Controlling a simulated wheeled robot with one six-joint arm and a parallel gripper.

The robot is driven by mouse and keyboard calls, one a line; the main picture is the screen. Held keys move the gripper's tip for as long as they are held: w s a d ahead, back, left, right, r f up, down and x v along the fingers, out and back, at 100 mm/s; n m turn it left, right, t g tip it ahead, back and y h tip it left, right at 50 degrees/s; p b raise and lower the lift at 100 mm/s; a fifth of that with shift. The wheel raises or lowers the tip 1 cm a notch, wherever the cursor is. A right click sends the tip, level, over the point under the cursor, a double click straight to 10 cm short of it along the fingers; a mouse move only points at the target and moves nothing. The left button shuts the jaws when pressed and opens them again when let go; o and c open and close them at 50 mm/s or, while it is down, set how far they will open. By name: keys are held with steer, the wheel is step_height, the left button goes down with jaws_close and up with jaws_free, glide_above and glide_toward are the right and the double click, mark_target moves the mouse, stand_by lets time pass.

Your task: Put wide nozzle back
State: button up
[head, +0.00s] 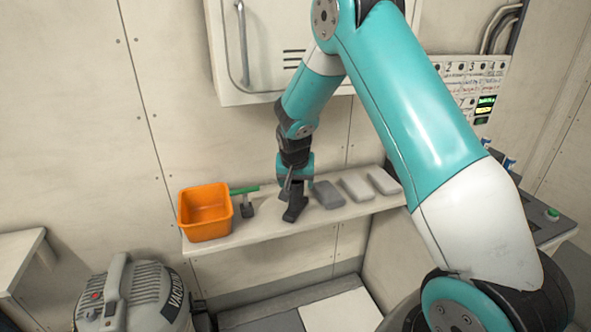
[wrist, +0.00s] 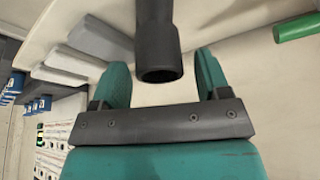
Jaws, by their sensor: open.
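A dark grey nozzle with a round, hollow neck, apparently the wide nozzle (head: 294,211), is on the wall shelf (head: 250,235) in the head view. In the wrist view, the nozzle's open neck (wrist: 158,50) points toward my gripper and lies between its two teal fingers. My gripper (head: 289,183) is over the nozzle, pointing down. Its fingers are apart in the wrist view (wrist: 163,68), with a visible gap on each side of the neck. The nozzle's far end is cut off in the wrist view.
An orange bin (head: 206,212) and a green-handled tool (head: 246,200) are left of the nozzle. Several grey blocks (head: 328,195) lie to its right. A vacuum (head: 133,295) stands below at left. A white cabinet (head: 262,50) hangs above the shelf.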

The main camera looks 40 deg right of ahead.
steer(key=b+v, duration=0.2)
steer(key=v, duration=0.9)
steer(key=s+a+r+n+y, duration=0.4)
steer(key=s+a+n, duration=0.2)
steer(key=s+a, duration=0.65)
steer(key=s+a+r+n+g+y, duration=0.1)
steer(key=s+a+n, duration=0.3)
steer(key=s, duration=0.4)
steer(key=s+a+n+g+y, duration=0.2)
steer(key=s+a+n, duration=0.2)
steer(key=s, duration=0.5)
steer(key=a, duration=0.2)
steer(key=shift+s+a+r+n, duration=0.2)
steer(key=shift+a+r+n, duration=0.1)
steer(key=shift+r+n, duration=0.1)
steer(key=shift+f+b, duration=0.35)
steer(key=shift+b, duration=0.2)
